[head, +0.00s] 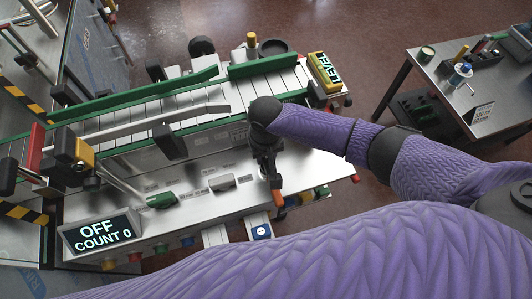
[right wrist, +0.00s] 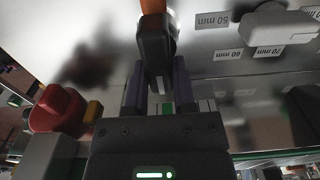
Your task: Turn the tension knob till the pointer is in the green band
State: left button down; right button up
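My right gripper (head: 270,174) points down over the front part of the machine's grey panel (head: 205,205). In the right wrist view, a dark piece (right wrist: 155,50) with an orange end (right wrist: 153,6) lies in line with its fingers (right wrist: 158,92); I cannot tell whether they grip it. The orange part (head: 277,198) also shows just below the gripper in the head view. Several coloured knobs line the panel's front edge, including a red one (head: 134,257). I cannot tell which is the tension knob. No pointer or green band can be made out. My left gripper is out of view.
A display (head: 102,234) reads OFF, COUNT 0. A roller conveyor with green rails (head: 140,97) runs behind the panel, with a yellow LEVEL box (head: 325,71) at its right end. A side table (head: 475,90) stands right. My purple arm covers the lower picture.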

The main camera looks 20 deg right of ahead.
grip_shut()
jog(key=n+p, duration=0.1)
jog(key=n, duration=0.1)
jog(key=n+p, duration=0.1)
jog(key=n, duration=0.1)
jog(key=shift+a+r, duration=0.1)
jog(key=shift+a, duration=0.1)
jog(key=n, duration=0.2)
jog(key=n+p, duration=0.1)
jog(key=shift+s+a+n, duration=0.15)
jog(key=shift+s+n, duration=0.05)
jog(key=shift+n, duration=0.2)
jog(key=n+p, duration=0.1)
jog(key=n, duration=0.2)
jog(key=shift+s+a+n, duration=0.1)
jog(key=shift+a+n, duration=0.05)
jog(key=shift+n, duration=0.15)
jog(key=n, duration=0.6)
jog(key=shift+s+p, duration=0.3)
jog(key=shift+s, duration=0.05)
jog(key=n, duration=0.6)
jog(key=shift+s, duration=0.25)
jog(key=shift+n, duration=0.3)
